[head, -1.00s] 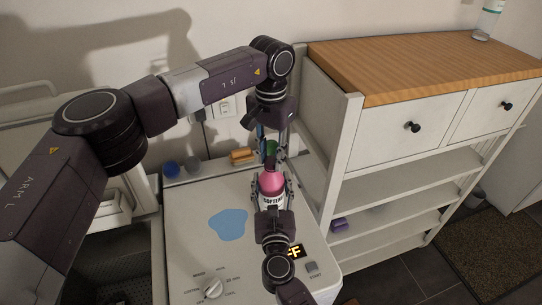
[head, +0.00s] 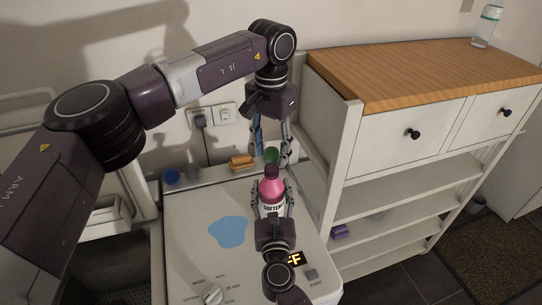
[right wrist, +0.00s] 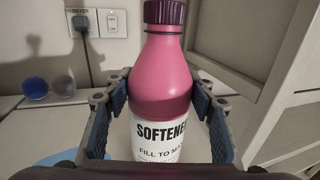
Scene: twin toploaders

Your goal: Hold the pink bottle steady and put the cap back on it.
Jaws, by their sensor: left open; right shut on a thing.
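The pink bottle (head: 272,188) stands upright on the white washer top, with a white SOFTENER label; it fills the middle of the right wrist view (right wrist: 167,70). A dark purple cap (head: 271,171) sits upright on its neck, and its lower part shows in the right wrist view (right wrist: 165,12). My right gripper (head: 272,197) is shut around the bottle's body, one finger on each side. My left gripper (head: 271,158) is open and empty above the cap, apart from it, fingers pointing down.
The washer top (head: 190,215) holds a flat blue patch (head: 228,231) and a knob (head: 212,294). Along its back edge are a blue round thing (head: 171,176), a grey one (head: 193,171), a tan block (head: 242,162) and a green thing (head: 270,154). A wooden-topped shelf unit (head: 420,70) stands close at right.

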